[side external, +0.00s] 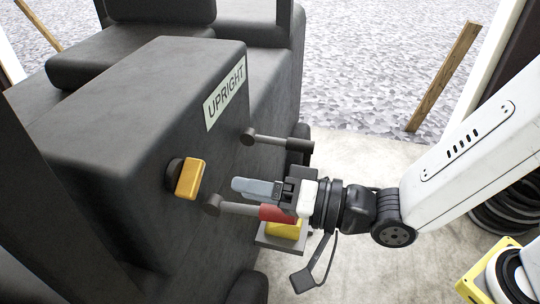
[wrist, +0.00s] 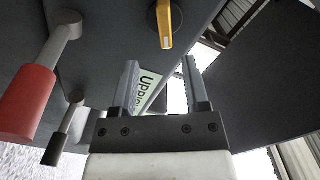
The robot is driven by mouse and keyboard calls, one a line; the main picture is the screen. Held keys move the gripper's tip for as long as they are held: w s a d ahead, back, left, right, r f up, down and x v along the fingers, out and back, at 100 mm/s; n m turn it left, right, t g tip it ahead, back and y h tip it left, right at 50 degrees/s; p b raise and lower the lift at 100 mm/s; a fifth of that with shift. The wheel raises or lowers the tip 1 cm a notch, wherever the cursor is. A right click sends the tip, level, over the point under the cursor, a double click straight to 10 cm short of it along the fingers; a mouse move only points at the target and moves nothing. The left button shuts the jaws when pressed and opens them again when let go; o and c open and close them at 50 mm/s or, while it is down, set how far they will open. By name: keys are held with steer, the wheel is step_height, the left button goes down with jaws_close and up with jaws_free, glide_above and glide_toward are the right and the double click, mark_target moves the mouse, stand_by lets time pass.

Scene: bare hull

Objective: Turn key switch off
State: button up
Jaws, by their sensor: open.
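The key switch is a yellow knob (side external: 190,178) on a dark round base, on the dark panel face in the side view. In the wrist view the knob (wrist: 165,25) is at the top centre, with its bar roughly vertical and a pale mark near its lower end. My gripper (side external: 240,188) is to the right of the knob in the side view, apart from it. In the wrist view my gripper (wrist: 161,64) has its grey fingers spread with nothing between them, and the knob lies beyond the tips, roughly in line with the gap.
A red-handled lever (side external: 240,208) sticks out close beside my gripper; its red grip (wrist: 26,102) is at left in the wrist view. A black-handled lever (side external: 275,140) is above it in the side view. An UPRIGHT label (side external: 225,93) and yellow block (side external: 284,229) are nearby.

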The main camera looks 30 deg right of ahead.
mark_target(200, 180)
steer(key=shift+s+a+r, duration=0.15)
steer(key=shift+s+a, duration=0.05)
steer(key=shift+a, duration=0.05)
steer(key=shift+x, duration=3.9)
jaws_close()
